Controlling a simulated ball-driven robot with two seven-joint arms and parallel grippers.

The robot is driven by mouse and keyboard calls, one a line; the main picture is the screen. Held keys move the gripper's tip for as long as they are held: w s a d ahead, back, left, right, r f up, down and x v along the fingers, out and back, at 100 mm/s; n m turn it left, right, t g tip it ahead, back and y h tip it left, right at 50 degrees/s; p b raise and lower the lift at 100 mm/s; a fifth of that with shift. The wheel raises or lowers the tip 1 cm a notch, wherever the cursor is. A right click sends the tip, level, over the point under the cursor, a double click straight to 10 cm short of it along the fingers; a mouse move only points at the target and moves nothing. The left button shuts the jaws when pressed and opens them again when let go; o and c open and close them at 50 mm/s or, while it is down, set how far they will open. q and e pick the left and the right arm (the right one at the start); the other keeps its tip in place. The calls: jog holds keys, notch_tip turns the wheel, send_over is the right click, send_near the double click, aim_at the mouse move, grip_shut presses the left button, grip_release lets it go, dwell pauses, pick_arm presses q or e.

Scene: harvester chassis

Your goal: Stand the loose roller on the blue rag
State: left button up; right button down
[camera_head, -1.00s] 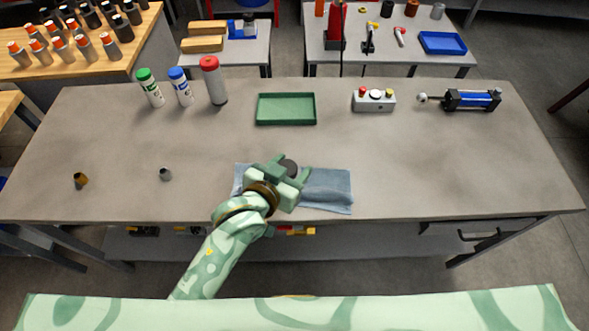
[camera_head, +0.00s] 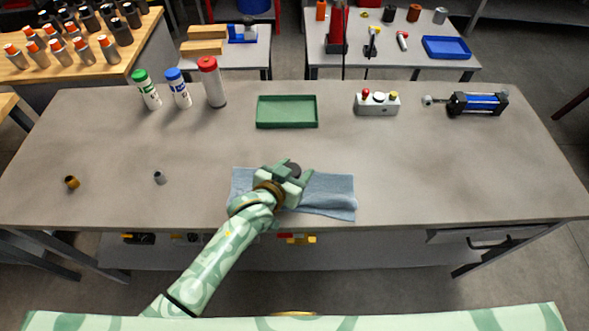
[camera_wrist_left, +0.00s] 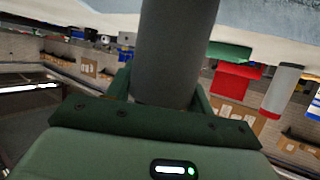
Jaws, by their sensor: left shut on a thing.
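In the left wrist view the roller (camera_wrist_left: 174,50) is a dark grey cylinder standing about upright between the fingers. The rag (camera_wrist_left: 285,10) shows along the top of that view. The roller's far end is cut off, so I cannot tell whether it touches the rag. My right gripper is not in view.
A green tray (camera_head: 287,111) lies behind the rag. Capped bottles (camera_head: 212,82) stand at the back left, a button box (camera_head: 377,103) and a blue cylinder (camera_head: 477,104) at the back right. Two small bushings (camera_head: 160,178) sit at left. The table's right side is clear.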

pick_arm(q)
jog(key=shift+f, duration=0.55)
jog(key=shift+s, duration=0.1)
jog(key=o, duration=1.3)
jog(key=shift+f, duration=0.1)
jog(key=shift+o, duration=0.2)
